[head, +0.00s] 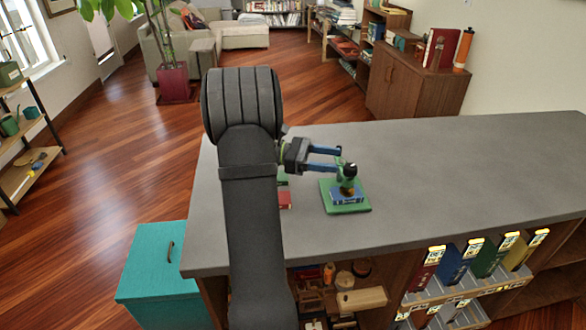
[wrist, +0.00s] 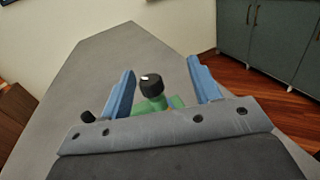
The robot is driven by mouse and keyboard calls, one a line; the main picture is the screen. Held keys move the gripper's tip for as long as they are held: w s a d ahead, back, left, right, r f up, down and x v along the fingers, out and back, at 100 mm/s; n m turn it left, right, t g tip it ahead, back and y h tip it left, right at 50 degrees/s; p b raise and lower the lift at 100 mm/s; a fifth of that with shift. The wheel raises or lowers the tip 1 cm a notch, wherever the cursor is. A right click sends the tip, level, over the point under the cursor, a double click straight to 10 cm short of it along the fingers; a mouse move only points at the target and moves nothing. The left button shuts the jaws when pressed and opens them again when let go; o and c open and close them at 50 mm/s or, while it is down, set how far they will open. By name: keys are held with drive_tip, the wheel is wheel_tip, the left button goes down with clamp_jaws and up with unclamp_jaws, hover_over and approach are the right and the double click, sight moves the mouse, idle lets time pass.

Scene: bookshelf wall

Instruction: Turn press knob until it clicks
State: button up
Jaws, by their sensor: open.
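The press (head: 345,207) has a green base and stands on the grey counter; a blue book (head: 347,195) lies in it. Its dark round knob (head: 349,169) is at the top. In the wrist view the knob (wrist: 152,86) has a small white mark on its upper face and sits between the two blue fingers, nearer the left one. My gripper (head: 340,158) is open, its fingers pointing right, close to the knob in the head view. In the wrist view my gripper (wrist: 160,66) shows clear gaps on both sides of the knob. The press's lower part is partly hidden there.
The grey counter (head: 470,165) is clear to the right of the press. A red item (head: 285,199) and something green lie beside my arm, partly hidden by it. Shelves with several books (head: 450,266) are under the counter's front edge. A teal cabinet (head: 150,265) stands at left.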

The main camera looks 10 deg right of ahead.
sight(351, 166)
drive_tip(key=s+d+r+m+g+y, duration=0.2)
drive_tip(key=s+d+r+g, duration=0.1)
drive_tip(key=s+d, duration=0.3)
drive_tip(key=s+d+r+m+g+y, duration=0.1)
drive_tip(key=s+d+r+m+g, duration=0.1)
drive_tip(key=s+d+r, duration=0.45)
drive_tip(key=w+a+f, duration=0.1)
drive_tip(key=w+f, duration=0.3)
drive_tip(key=w+a+f, duration=0.2)
drive_tip(key=w+f, duration=0.2)
drive_tip(key=f, duration=0.1)
drive_tip(key=w+a+f, duration=0.1)
drive_tip(key=w+f, duration=0.2)
drive_tip(key=f, duration=0.2)
drive_tip(key=shift+w+a, duration=0.2)
drive_tip(key=shift+w, duration=0.2)
drive_tip(key=n+t+h, duration=0.2)
drive_tip(key=t, duration=0.1)
drive_tip(key=shift+r+n, duration=0.2)
drive_tip(key=shift+n, duration=0.1)
drive_tip(key=n+t, duration=0.1)
drive_tip(key=n+t+h, duration=0.1)
drive_tip(key=t, duration=0.1)
drive_tip(key=n+t, duration=0.1)
drive_tip(key=shift+w+d+t+h, duration=0.2)
drive_tip(key=shift+w+t+h, duration=0.1)
drive_tip(key=shift+t, duration=0.1)
drive_tip(key=w+a, duration=0.3)
drive_tip(key=a, duration=1.4)
drive_tip(key=shift+n+t, duration=0.3)
